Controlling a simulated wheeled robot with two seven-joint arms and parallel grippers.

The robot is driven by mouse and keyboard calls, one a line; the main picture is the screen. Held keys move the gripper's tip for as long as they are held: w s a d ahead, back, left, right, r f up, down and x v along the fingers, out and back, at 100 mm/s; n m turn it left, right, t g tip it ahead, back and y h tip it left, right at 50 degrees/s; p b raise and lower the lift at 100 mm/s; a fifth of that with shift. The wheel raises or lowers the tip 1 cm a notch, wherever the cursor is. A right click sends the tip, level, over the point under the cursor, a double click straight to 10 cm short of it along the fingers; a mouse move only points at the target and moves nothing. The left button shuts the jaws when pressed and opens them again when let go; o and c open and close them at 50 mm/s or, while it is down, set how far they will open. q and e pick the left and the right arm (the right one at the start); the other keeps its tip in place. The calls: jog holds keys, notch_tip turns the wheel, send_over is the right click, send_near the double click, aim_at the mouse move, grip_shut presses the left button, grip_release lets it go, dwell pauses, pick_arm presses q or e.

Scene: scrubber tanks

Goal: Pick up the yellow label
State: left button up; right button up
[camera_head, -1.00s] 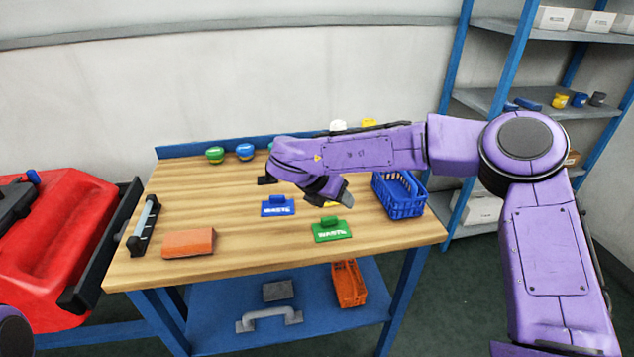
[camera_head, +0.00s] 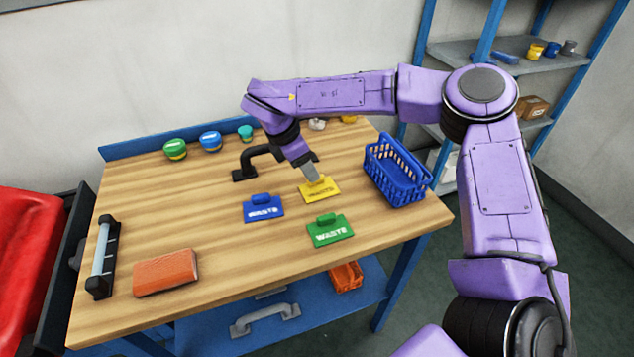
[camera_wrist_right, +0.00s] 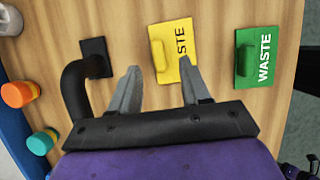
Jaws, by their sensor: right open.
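The yellow label (camera_head: 319,191) lies flat on the wooden table between the blue label (camera_head: 263,208) and the blue basket, behind the green label (camera_head: 330,230). It has a raised grip tab and dark lettering. My right gripper (camera_head: 313,177) is over its back edge in the head view and hides part of it. In the right wrist view the yellow label (camera_wrist_right: 177,50) lies just ahead of the open fingers (camera_wrist_right: 160,72), with its tab roughly between their lines. The fingers are empty. Whether they touch the label cannot be told. My left gripper is not in view.
A black curved handle (camera_head: 257,161) stands close to the left of my right gripper. The blue basket (camera_head: 398,180) stands to the right. Several capped jars (camera_head: 210,141) line the back edge. An orange brick (camera_head: 166,272) lies front left. The table's middle left is clear.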

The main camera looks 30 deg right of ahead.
aim_at(319, 186)
jog(key=x, duration=0.3)
jog(key=shift+w+d+p, duration=0.15)
jog(key=shift+p, duration=0.2)
jog(key=shift+d+f, duration=0.25)
jog(key=shift+f, duration=0.15)
grip_shut()
jog(key=shift+a, duration=0.1)
